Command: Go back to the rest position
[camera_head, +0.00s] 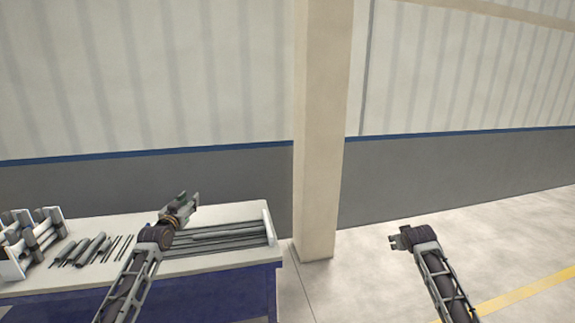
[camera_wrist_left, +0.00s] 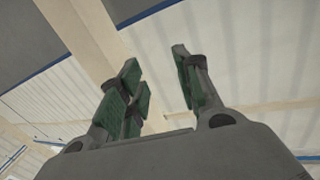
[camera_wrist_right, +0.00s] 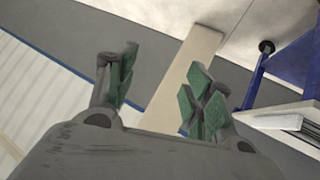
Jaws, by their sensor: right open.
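My left gripper (camera_head: 181,207) is raised over the table in the head view. In the left wrist view its green-padded fingers (camera_wrist_left: 160,90) stand apart with nothing between them. My right gripper (camera_head: 396,241) is over bare floor, to the right of the table and the pillar. In the right wrist view its green-padded fingers (camera_wrist_right: 160,90) are spread and empty.
The white-topped table (camera_head: 215,213) with a blue front stands at the left. Several grey pipes (camera_head: 92,250) lie on it, beside a white rack (camera_head: 28,240) and a tray of long pipes (camera_head: 235,236). A beige pillar (camera_head: 318,130) stands behind. Floor at the right is clear.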

